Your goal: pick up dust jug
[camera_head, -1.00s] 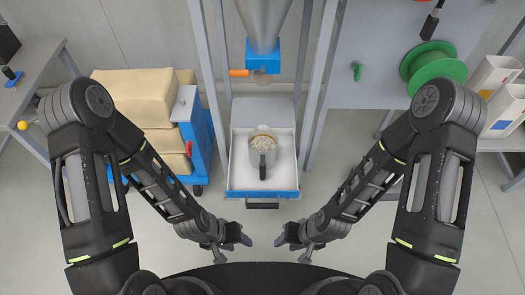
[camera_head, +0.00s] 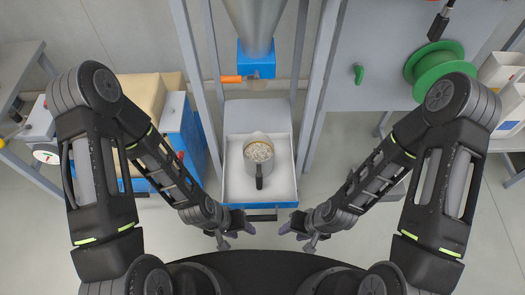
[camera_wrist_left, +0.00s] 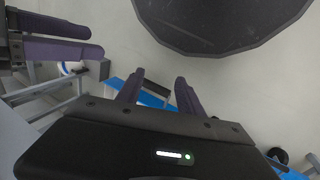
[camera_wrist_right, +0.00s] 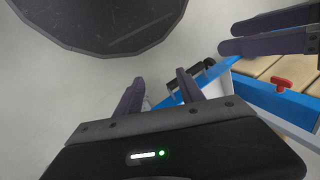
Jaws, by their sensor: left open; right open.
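The dust jug (camera_head: 258,160) is a grey jug with a dark handle at its front, filled with pale grainy matter. It stands upright in an open white drawer-like tray (camera_head: 231,187) with a blue front, below the silo spout. My left gripper (camera_head: 250,228) is open and empty, in front of the tray and a little left of the jug. My right gripper (camera_head: 284,230) is open and empty, in front of the tray and right of the jug. Both are apart from the jug. The wrist views show each gripper's parted fingers, left (camera_wrist_left: 158,88) and right (camera_wrist_right: 158,90), but no jug.
The silo cone (camera_head: 252,20) with its blue outlet and orange handle (camera_head: 231,79) hangs above the tray, between grey posts (camera_head: 318,90). A blue cart with tan sacks (camera_head: 138,92) stands left.

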